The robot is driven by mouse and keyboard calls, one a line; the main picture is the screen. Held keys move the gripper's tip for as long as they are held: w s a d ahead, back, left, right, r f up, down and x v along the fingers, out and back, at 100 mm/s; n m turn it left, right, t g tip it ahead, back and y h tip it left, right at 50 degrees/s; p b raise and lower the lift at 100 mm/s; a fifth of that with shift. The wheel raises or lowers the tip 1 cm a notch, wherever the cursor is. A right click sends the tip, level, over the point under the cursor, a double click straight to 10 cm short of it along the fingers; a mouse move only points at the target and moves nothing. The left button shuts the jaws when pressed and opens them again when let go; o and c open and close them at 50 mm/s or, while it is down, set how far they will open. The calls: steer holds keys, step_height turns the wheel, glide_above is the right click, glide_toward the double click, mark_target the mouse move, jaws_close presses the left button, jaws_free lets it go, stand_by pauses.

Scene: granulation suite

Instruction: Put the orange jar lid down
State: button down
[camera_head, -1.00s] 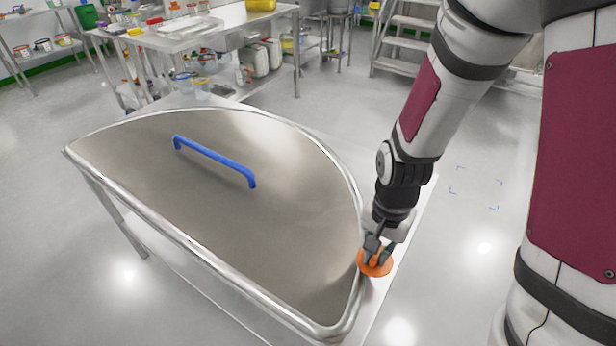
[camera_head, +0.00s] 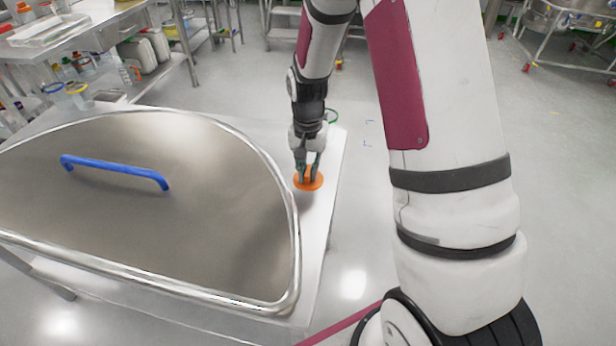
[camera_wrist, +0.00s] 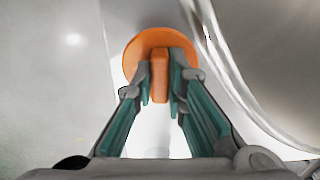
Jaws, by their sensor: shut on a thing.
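The orange jar lid (camera_head: 309,184) is a round disc with a raised grip bar. It is at or just above the narrow pale table strip (camera_head: 318,215) right of the large steel lid; I cannot tell if it touches. My gripper (camera_head: 308,174) points down from above, shut on the lid's bar. In the wrist view the orange jar lid (camera_wrist: 140,52) lies beyond the fingers, and its bar is between the two green-padded fingertips (camera_wrist: 160,80).
The half-round steel lid (camera_head: 190,215) with a blue handle (camera_head: 115,170) fills the left of the table, its rim close beside the orange lid. Floor lies right of the table edge. Shelving with jars stands at the back left.

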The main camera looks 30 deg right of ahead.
mark_target(308, 178)
steer(key=shift+w+d, duration=0.2)
steer(key=shift+w, duration=0.15)
steer(key=shift+f, duration=1.8)
steer(key=c, duration=2)
jaws_free()
steer(key=shift+f, duration=0.2)
steer(key=shift+c, duration=0.2)
steer(key=o, duration=0.4)
steer(key=shift+o, duration=0.2)
steer(key=shift+r, duration=0.15)
